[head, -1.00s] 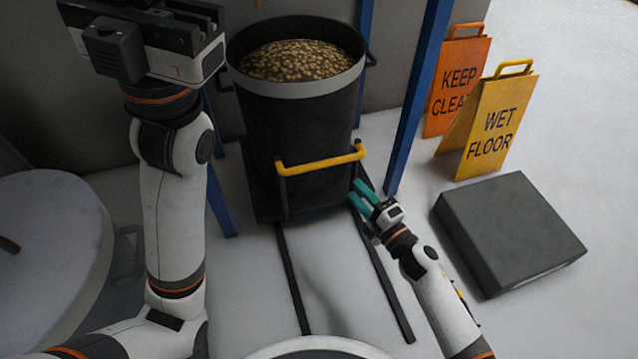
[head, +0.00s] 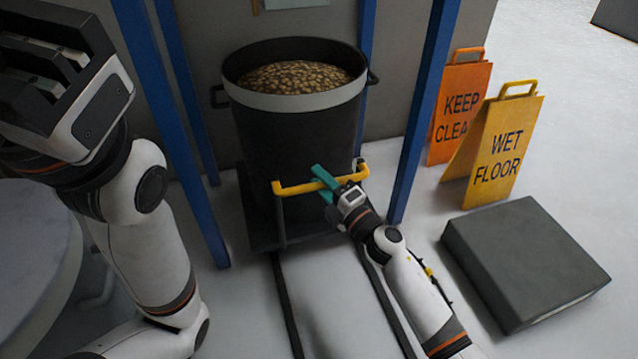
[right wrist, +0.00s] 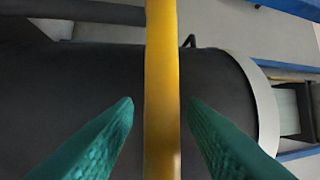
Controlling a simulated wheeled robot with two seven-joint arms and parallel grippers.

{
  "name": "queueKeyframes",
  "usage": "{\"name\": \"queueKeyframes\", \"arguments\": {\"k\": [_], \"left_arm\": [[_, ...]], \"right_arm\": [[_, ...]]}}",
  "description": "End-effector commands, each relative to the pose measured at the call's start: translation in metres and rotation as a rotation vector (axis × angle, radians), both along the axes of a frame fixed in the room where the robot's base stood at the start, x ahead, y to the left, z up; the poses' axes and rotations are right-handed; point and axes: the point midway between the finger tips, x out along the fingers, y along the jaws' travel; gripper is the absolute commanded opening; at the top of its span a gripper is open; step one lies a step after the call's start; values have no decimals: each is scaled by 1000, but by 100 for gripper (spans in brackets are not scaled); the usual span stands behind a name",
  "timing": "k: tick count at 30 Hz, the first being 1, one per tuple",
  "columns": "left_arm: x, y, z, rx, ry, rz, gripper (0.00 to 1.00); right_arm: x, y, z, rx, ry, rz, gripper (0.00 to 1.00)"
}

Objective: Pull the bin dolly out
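The bin dolly (head: 262,236) is a low dark platform between blue posts, with a yellow handle bar (head: 292,188) at its front. On it stands a black bin (head: 297,135) with a pale rim band, filled with brown pellets. My right gripper (head: 322,183) is at the right half of the handle. In the right wrist view its teal fingers are open, one on each side of the yellow bar (right wrist: 162,90), with gaps between bar and fingers. My left gripper (head: 45,75) is raised at the upper left, away from the dolly; its fingers show only partly.
Two dark floor rails (head: 285,305) run forward from the dolly. Blue posts (head: 420,110) stand close on both sides. Orange (head: 460,105) and yellow (head: 505,150) signs and a dark grey block (head: 525,262) stand right. A round pale grey drum (head: 35,250) is at left.

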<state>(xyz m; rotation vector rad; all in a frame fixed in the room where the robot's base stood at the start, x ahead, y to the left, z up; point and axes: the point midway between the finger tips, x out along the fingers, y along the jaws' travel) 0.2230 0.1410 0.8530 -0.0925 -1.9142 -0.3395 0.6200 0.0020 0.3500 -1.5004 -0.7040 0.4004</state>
Motion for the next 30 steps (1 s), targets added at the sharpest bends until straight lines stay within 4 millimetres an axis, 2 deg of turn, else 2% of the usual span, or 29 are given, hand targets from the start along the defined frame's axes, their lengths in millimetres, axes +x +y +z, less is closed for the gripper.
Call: {"name": "queueKeyframes", "arguments": {"k": [4,12,13,20,30], "left_arm": [[0,0,-4,0,1,0,0],[0,0,-4,0,0,0,0],[0,0,-4,1,0,0,0],[0,0,-4,1,0,0,0],[0,0,-2,1,0,0,0]], "right_arm": [[7,6,1,0,0,-1,38],[8,7,2,1,1,-1,38],[8,7,2,1,1,-1,36],[8,7,2,0,1,-1,0],[5,5,2,-1,2,-1,0]]}}
